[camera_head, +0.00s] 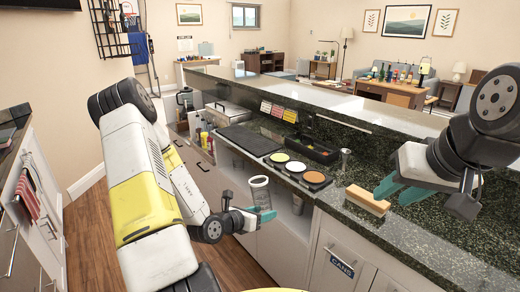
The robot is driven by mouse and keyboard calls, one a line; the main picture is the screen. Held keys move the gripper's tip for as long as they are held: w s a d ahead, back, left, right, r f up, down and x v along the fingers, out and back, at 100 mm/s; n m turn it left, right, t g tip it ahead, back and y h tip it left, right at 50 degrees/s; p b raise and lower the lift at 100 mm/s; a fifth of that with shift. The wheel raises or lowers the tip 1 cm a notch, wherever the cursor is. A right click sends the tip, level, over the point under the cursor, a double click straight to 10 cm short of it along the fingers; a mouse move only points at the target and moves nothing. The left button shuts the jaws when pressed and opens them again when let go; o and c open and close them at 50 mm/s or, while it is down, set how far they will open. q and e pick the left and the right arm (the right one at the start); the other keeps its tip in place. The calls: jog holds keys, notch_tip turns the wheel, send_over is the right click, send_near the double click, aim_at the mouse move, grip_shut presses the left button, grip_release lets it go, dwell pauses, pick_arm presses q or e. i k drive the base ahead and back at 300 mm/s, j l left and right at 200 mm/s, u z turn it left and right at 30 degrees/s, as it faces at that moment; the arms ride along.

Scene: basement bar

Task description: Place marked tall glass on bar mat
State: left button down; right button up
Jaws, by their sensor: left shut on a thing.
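My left gripper (256,214) is shut on a tall clear glass (259,188). It holds the glass roughly upright in front of the counter's cabinet doors, below the counter top. The lower part of the glass is partly hidden by the gripper, and I cannot make out its marking. A flat black mat (248,138), which looks like the bar mat, lies on the counter beyond the glass. My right gripper (400,190) is empty, with its teal fingers apart, above the counter at the right.
A black tray with three coloured round dishes (296,168) lies right of the mat. A dark caddy (312,150) stands behind it. A wooden block (367,200) and a metal jigger (345,158) are near my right gripper. A raised bar ledge (330,99) runs behind.

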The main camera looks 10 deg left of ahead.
aim_at(246, 138)
jog(key=i+j+u, duration=0.45)
jog(key=i+j, duration=1.05)
jog(key=i, duration=0.05)
